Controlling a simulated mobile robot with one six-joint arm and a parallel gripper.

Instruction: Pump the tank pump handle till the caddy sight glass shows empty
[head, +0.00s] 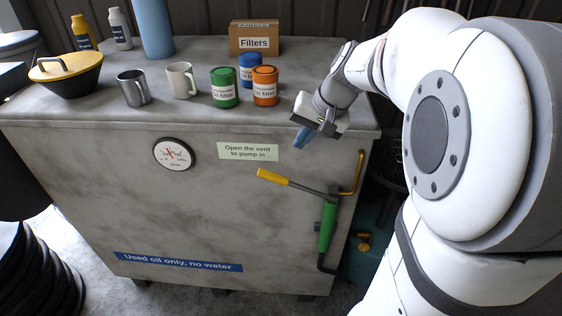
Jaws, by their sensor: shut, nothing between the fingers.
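The grey waste-oil tank (90,170) fills the middle of the head view. A hand pump with a green body (326,228) is mounted low on its front right. The pump handle, with a yellow grip (273,177), slants up to the left from the pump. A yellow bent pipe (357,178) rises to the right of the pump. My gripper (302,139) is shut and empty, above and to the right of the yellow grip and apart from it. I cannot make out a caddy sight glass in this view.
A round gauge (173,154) and a vent sign (248,151) are on the tank front. Oil filter cans (224,88), mugs (181,80), a Filters box (254,38) and a yellow-lidded funnel (66,72) stand on top. A teal container (362,262) stands right of the tank.

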